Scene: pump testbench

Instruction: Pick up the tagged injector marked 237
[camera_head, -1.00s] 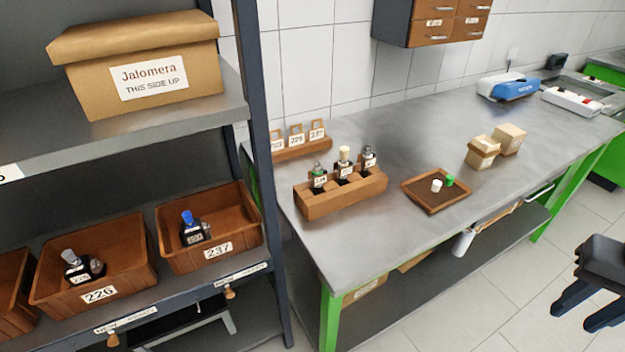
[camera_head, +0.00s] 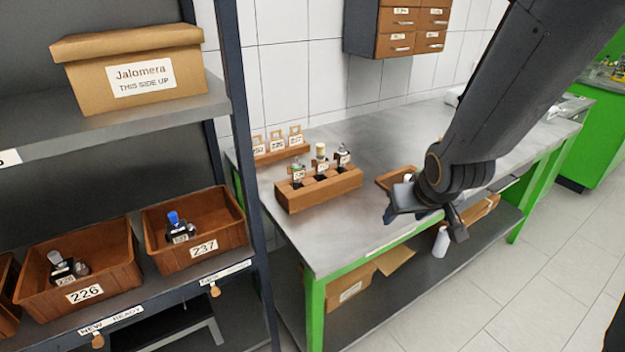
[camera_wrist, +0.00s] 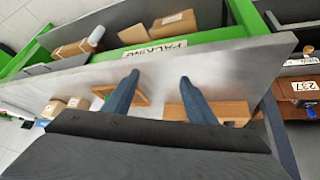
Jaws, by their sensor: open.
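A dark injector with a blue cap (camera_head: 179,228) stands in the brown bin labelled 237 (camera_head: 203,249) on the left shelf. Its small tag is too small to read surely. The bin's 237 label also shows at the right edge of the wrist view (camera_wrist: 303,86). Several tagged injectors (camera_head: 320,160) stand in a wooden rack (camera_head: 318,190) on the bench; their tags are unreadable. My gripper (camera_head: 425,222) is open and empty near the bench's front edge, well right of the bin. Its two fingers show apart in the wrist view (camera_wrist: 159,78).
Bin 226 (camera_head: 84,294) with another injector stands left of bin 237. A dark shelf post (camera_head: 242,170) stands between the bins and the bench. A tray (camera_head: 388,181) on the bench is partly behind my arm. A carton (camera_head: 130,68) sits on the upper shelf.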

